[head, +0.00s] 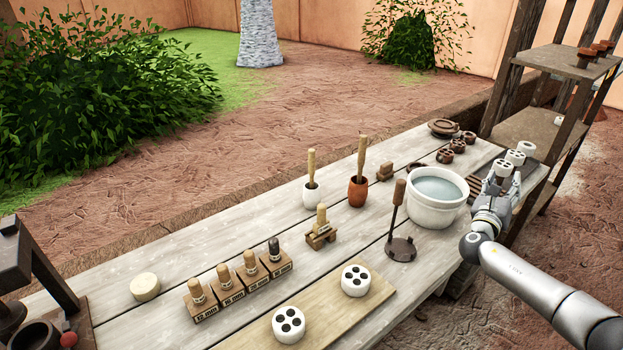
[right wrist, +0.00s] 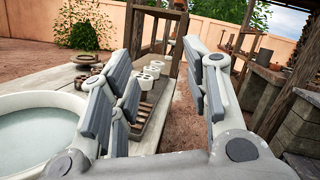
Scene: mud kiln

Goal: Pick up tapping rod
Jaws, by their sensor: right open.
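I cannot tell for sure which piece is the tapping rod. A short light wooden rod (head: 321,216) stands on a small wooden rest at the middle of the table. An upright wooden-handled tool (head: 398,205) with a dark round base stands in front of the white bowl. Two wooden handles rise from a white cup (head: 312,197) and a brown cup (head: 357,194). My right gripper (head: 499,190) is open and empty at the table's right, beside the bowl and apart from these handles. Its spread fingers also show in the right wrist view (right wrist: 168,78). My left gripper is out of view.
A white water bowl (head: 436,212) stands left of my right gripper. White holed cylinders (head: 515,157) stand on a dark rack behind it. Labelled stamps (head: 250,271), a wooden board (head: 320,318) and a pale disc (head: 145,287) occupy the front. A shelf (head: 540,125) stands at the right.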

